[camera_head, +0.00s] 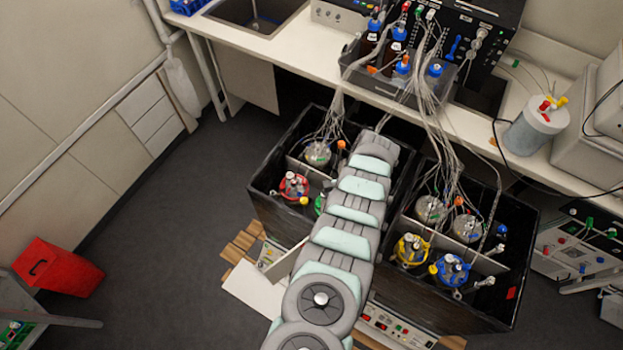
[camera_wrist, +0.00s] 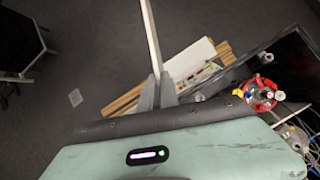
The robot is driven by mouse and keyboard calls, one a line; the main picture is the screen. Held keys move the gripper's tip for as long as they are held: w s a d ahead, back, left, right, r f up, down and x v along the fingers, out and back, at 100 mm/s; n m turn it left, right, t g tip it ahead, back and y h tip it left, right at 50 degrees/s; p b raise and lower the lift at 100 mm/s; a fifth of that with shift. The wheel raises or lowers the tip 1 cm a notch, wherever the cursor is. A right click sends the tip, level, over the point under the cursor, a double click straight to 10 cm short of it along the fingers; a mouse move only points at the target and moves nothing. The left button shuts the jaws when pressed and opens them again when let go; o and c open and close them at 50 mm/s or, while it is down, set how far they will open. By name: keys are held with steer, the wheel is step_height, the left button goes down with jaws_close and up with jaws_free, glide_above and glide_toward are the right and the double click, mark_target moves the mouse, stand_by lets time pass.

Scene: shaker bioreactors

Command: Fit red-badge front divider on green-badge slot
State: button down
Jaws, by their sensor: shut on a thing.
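My gripper (camera_wrist: 157,92) is shut on a thin pale divider (camera_wrist: 151,35), seen nearly edge-on and reaching away from the fingers in the wrist view. No badge shows on its visible edge. In the head view my arm hides the gripper. The left black box (camera_head: 262,205) holds a red-collared vessel (camera_head: 293,187) and a green-collared vessel (camera_head: 320,204), partly covered by my arm. The right black box (camera_head: 450,305) has a red badge (camera_head: 511,293) on its right side and a grey inner partition (camera_head: 487,262). I cannot make out a green slot badge.
The right box also holds yellow-collared (camera_head: 411,250) and blue-collared (camera_head: 450,271) vessels. Cables and tubes rise from both boxes to the bench (camera_head: 290,48). A white panel (camera_head: 252,292) and wooden slats (camera_head: 240,245) lie low in front.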

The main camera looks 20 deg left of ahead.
steer(key=w+a+m+t+y+p, duration=0.2)
steer(key=w+a+m+t+y, duration=0.35)
steer(key=w+a+m, duration=0.7)
step_height(320, 180, down, 14)
steer(key=s+d+m+t+h+b, duration=0.1)
steer(key=d+b, duration=0.1)
steer(key=b, duration=0.9)
steer(key=shift+s+d, duration=0.3)
steer(key=shift+s, duration=0.1)
stand_by(1.3)
stand_by(0.4)
steer(key=shift+b, duration=0.45)
steer(key=shift+f, duration=0.1)
stand_by(0.8)
